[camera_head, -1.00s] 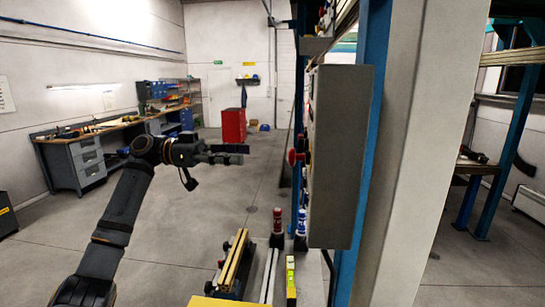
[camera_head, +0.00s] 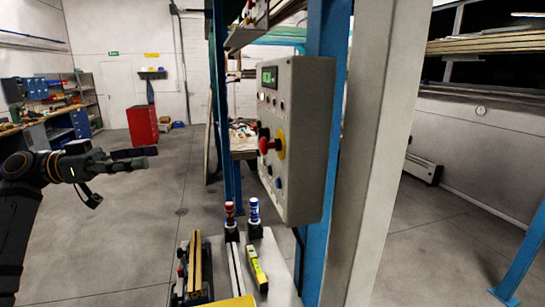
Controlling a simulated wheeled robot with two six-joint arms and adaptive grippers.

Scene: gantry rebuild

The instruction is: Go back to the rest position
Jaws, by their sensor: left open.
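My left gripper (camera_head: 132,159) is at the left of the head view, reaching in from the left edge at mid height. Its fingers point right and are apart, with nothing between them. It hangs in free air, clear of the control box and the bench. My right gripper does not show in the head view.
A red cabinet (camera_head: 143,125) stands farther back. Open floor lies between.

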